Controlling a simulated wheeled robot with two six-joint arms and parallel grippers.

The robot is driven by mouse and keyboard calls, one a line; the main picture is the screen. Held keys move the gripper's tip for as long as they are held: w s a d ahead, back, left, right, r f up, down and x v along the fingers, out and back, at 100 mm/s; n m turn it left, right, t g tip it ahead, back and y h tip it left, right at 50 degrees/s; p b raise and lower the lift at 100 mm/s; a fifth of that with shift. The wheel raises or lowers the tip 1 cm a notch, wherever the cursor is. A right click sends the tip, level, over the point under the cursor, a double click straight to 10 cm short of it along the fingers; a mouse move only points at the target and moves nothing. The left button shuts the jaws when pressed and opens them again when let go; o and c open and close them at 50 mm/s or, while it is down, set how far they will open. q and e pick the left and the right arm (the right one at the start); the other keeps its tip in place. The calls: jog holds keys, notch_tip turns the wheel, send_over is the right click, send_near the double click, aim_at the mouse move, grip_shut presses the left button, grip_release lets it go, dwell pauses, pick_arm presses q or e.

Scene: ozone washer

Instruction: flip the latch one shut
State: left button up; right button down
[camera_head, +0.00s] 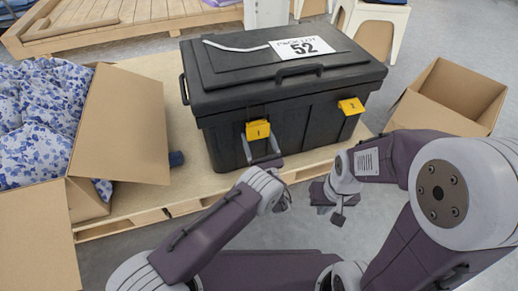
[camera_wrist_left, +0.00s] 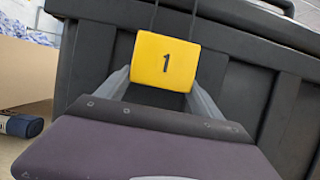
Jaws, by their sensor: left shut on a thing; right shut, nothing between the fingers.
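A black lidded box (camera_head: 300,95) marked "52" stands on a wooden pallet. On its front are yellow latch 1 (camera_head: 258,130) at the left and yellow latch 2 (camera_head: 351,106) at the right. My left gripper (camera_head: 247,147) is at latch 1, its two fingers on either side of the latch's lower part. In the left wrist view latch 1 (camera_wrist_left: 165,62) sits between the grey fingertips (camera_wrist_left: 160,85), which are shut on it. My right gripper (camera_head: 334,205) is shut and empty, low in front of the pallet, away from the box.
An open cardboard box (camera_head: 120,125) with blue-patterned cloth (camera_head: 40,110) stands left of the black box. An empty cardboard box (camera_head: 448,98) is at the right. A dark blue roll-like object (camera_head: 176,158) lies on the pallet (camera_head: 190,190). Grey floor shows in front.

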pick_arm(q)
jog(key=shift+w+f, duration=0.1)
jog(key=shift+f, duration=0.15)
jog(key=shift+r, duration=0.2)
pick_arm(e)
jog(key=shift+f, duration=0.5)
pick_arm(q)
jog(key=o, duration=1.4)
jog(key=shift+c, duration=0.2)
jog(key=p+v, duration=0.3)
jog(key=v, duration=0.6)
jog(key=shift+f+p, duration=0.15)
jog(key=shift+p, duration=0.15)
pick_arm(e)
notch_tip(320, 180, up, 4)
jog(key=shift+f, duration=0.15)
